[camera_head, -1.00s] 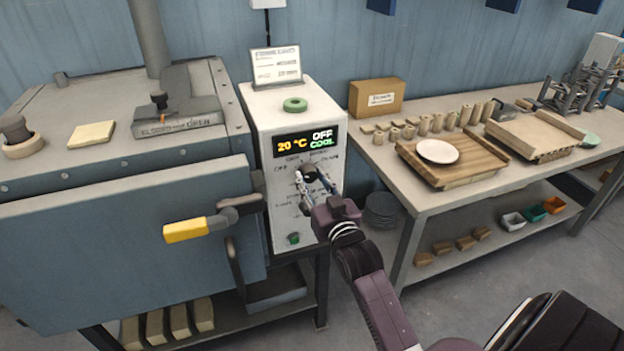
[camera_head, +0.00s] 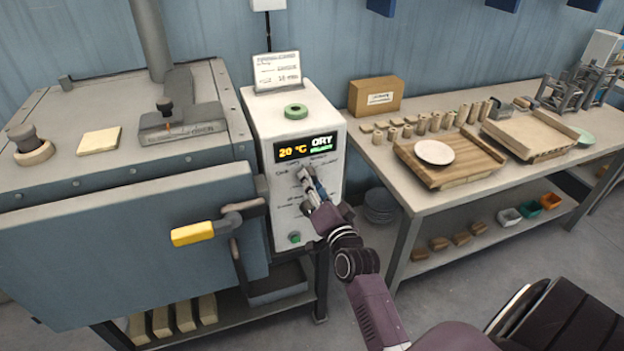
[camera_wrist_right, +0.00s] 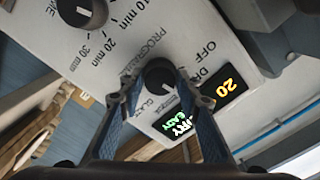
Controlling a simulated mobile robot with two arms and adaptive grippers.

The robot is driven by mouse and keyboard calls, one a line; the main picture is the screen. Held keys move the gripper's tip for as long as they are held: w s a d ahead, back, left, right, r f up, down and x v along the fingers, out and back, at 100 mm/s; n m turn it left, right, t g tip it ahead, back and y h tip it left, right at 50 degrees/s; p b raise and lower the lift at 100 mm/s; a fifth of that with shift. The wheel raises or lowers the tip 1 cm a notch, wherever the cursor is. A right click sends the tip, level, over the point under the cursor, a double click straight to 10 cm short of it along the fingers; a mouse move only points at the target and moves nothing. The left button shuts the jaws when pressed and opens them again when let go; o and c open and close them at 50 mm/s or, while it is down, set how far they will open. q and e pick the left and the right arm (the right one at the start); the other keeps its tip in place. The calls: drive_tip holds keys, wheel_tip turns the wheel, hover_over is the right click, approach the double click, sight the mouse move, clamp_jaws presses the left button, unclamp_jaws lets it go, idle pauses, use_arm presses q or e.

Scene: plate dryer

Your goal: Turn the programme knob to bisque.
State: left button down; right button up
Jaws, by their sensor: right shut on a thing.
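The white control box (camera_head: 258,190) stands right of the kiln. Its display (camera_head: 306,149) reads 20 °C and DRY, with a smaller green word that looks like READY. My right gripper (camera_head: 306,176) is at the panel below the display and hides most of the programme knob there. In the right wrist view the dark programme knob (camera_wrist_right: 160,74) sits between my two fingertips, which are shut on it. The labels OFF, part of DRY, PROGRAMME and GLAZE show around it; a label near the fingers is too small to read. My left gripper is out of view.
A second knob (camera_wrist_right: 82,12) with minute marks is close by on the panel. The kiln door's yellow handle (camera_head: 193,233) sticks out left of my right arm. A workbench (camera_head: 385,155) stands at the right.

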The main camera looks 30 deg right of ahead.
drive_tip(key=m+p, duration=0.1)
drive_tip(key=m, duration=0.5)
idle(0.5)
drive_tip(key=o, duration=1.2)
drive_tip(key=shift+c, duration=0.2)
drive_tip(key=v, duration=1.2)
drive_tip(key=shift+f, duration=0.15)
